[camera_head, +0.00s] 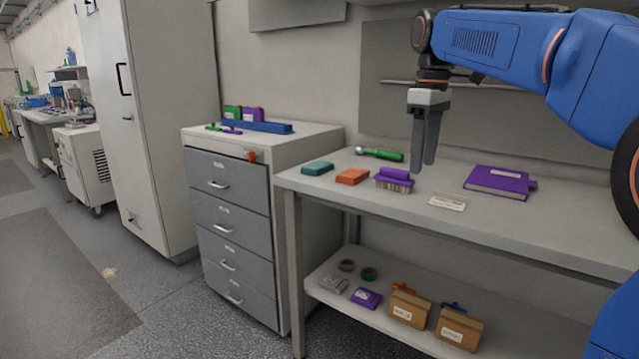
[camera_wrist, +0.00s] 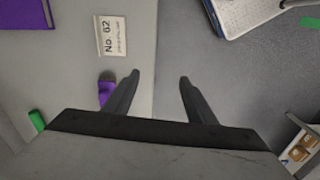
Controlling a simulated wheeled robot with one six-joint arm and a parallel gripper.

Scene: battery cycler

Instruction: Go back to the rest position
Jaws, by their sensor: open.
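My gripper (camera_head: 425,138) hangs from my blue arm, pointing down above the workbench (camera_head: 400,207). In the wrist view my gripper (camera_wrist: 158,85) shows two dark fingers apart, with nothing between them but the bench edge and floor below. The fingertips are above the bench, clear of its top. A purple-handled brush (camera_head: 394,180) and a small label card (camera_head: 447,202) lie on the bench below.
An orange block (camera_head: 352,177), a teal block (camera_head: 317,168), a green-handled tool (camera_head: 380,154) and a purple book (camera_head: 497,181) lie on the bench. Boxes (camera_head: 409,307) sit on the lower shelf. A grey drawer cabinet (camera_head: 232,217) stands left. Floor at far left is open.

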